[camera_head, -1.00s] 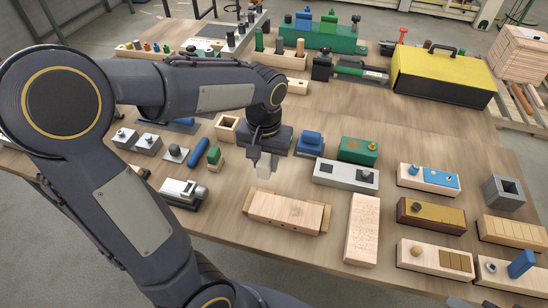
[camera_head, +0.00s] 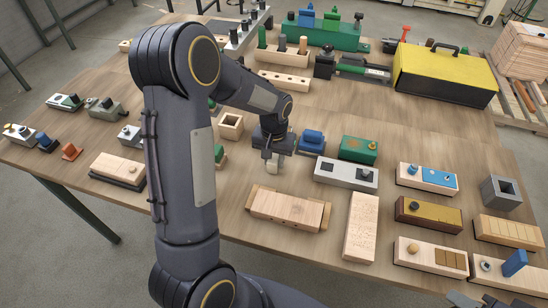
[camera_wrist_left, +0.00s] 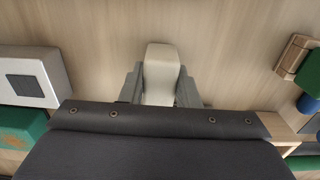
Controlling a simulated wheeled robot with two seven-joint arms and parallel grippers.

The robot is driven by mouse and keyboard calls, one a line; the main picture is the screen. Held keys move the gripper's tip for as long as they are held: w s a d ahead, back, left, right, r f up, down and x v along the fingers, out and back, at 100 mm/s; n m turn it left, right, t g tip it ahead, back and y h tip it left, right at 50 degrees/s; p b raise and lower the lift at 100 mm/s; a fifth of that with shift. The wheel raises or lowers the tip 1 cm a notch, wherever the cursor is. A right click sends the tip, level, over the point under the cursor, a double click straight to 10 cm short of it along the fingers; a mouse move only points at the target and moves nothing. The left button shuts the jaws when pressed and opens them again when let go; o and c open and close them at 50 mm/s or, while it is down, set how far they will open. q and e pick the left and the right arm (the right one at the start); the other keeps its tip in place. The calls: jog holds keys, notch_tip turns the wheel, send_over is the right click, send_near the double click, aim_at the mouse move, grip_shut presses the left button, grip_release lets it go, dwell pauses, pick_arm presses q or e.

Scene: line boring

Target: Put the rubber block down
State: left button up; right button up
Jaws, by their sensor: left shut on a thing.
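My left gripper (camera_head: 273,156) is shut on the off-white rubber block (camera_head: 272,164). It holds the block over the wooden table, behind the pale wooden block with end pieces (camera_head: 288,207). In the left wrist view the rubber block (camera_wrist_left: 160,72) sits between the two grey fingers of the left gripper (camera_wrist_left: 160,85), with bare wood around it. Whether the block's underside touches the table cannot be told. Grey parts at the bottom right edge of the head view seem to be my right gripper (camera_head: 482,298); its jaws cannot be made out.
A grey block with dark tops (camera_head: 346,174) and a green block (camera_head: 358,149) stand to the right. A blue part (camera_head: 311,140) is close behind on the right. An open wooden box (camera_head: 230,126) is behind left. Bare table lies in front of the gripper.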

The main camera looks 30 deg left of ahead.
aim_at(274, 158)
pick_arm(q)
jog(key=shift+f, duration=0.2)
jog(key=o, duration=1.1)
jog(key=shift+r, duration=0.1)
notch_tip(274, 158, up, 12)
jog(key=b, duration=0.1)
jog(key=s+d+r+t+h, duration=0.1)
jog(key=s+d+t, duration=0.1)
jog(key=s, duration=0.5)
jog(key=s+d+r+t+h, duration=0.1)
jog(key=s+d, duration=0.2)
jog(key=s, duration=0.4)
jog(key=s+d+r+m+t+h, duration=0.1)
jog(key=s+d+t, duration=0.1)
jog(key=s, duration=0.6)
jog(key=shift+d+r+t+h, duration=0.15)
jog(key=shift+r+t+h, duration=0.15)
jog(key=shift+r+h, duration=0.1)
